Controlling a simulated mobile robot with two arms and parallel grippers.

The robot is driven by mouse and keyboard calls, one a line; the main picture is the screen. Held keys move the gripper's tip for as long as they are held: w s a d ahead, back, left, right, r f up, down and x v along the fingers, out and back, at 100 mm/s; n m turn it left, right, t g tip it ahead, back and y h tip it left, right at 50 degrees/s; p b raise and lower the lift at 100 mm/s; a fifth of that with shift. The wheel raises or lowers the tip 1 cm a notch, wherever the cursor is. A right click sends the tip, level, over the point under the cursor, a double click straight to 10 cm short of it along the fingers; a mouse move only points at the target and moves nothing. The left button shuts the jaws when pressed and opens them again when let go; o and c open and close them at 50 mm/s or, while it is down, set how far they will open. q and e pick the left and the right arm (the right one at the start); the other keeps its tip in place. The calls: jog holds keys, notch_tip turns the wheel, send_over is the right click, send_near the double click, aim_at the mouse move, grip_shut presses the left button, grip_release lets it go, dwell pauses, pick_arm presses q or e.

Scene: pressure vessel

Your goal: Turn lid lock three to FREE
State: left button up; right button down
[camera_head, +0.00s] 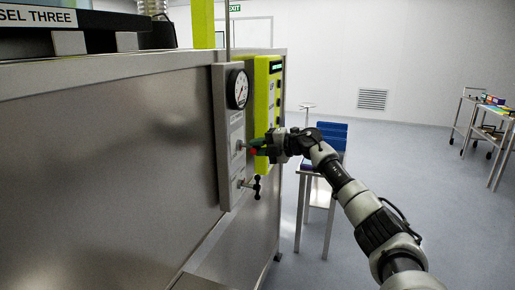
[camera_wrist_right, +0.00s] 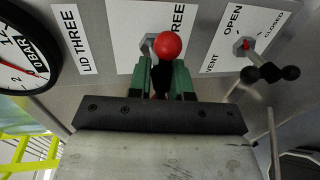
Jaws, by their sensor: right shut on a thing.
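Lid lock three is a lever with a red ball end, on the grey panel (camera_head: 230,185) at the vessel's front. Its red ball (camera_wrist_right: 168,46) shows in the wrist view and small in the head view (camera_head: 253,152). My right gripper (camera_head: 256,147) is shut on the lever; in the wrist view its green fingers (camera_wrist_right: 162,80) stand either side of it, below the ball. A label (camera_wrist_right: 68,40) beside it reads "LID THREE". On the plate behind the ball I read only "REE"; the rest is hidden. My left gripper is not in view.
A pressure gauge (camera_head: 238,88) sits above the lock. Below it is the vent valve with a black-ended handle (camera_head: 256,188), beside "OPEN" and "CLOSED" marks in the wrist view. A yellow-green control box (camera_head: 266,85) is close behind. A small table with blue bins (camera_head: 331,137) stands beyond my arm.

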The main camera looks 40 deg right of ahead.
jog(key=shift+f, duration=0.3)
jog(key=n+h+b, duration=0.1)
jog(key=n, duration=0.2)
jog(key=shift+a+f+t, duration=0.1)
jog(key=shift+f+t, duration=0.05)
jog(key=shift+t, duration=0.15)
jog(key=n+b, duration=0.1)
jog(key=n, duration=0.1)
jog(key=n+b, duration=0.1)
jog(key=n, duration=0.1)
jog(key=shift+f+t+h+b, duration=0.1)
jog(key=shift+t+h+b, duration=0.2)
jog(key=shift+b, duration=0.05)
jog(key=n+t+b, duration=0.1)
jog(key=n+b, duration=0.2)
jog(key=n, duration=0.2)
jog(key=shift+h+b, duration=0.3)
jog(key=n+b, duration=0.1)
jog(key=n, duration=0.1)
jog(key=shift+n+t+b, duration=0.3)
jog(key=shift+t+b, duration=0.1)
jog(key=shift+r+n+b, duration=0.2)
jog(key=shift+n+b, duration=0.1)
jog(key=shift+n, duration=0.2)
jog(key=shift+r, duration=0.1)
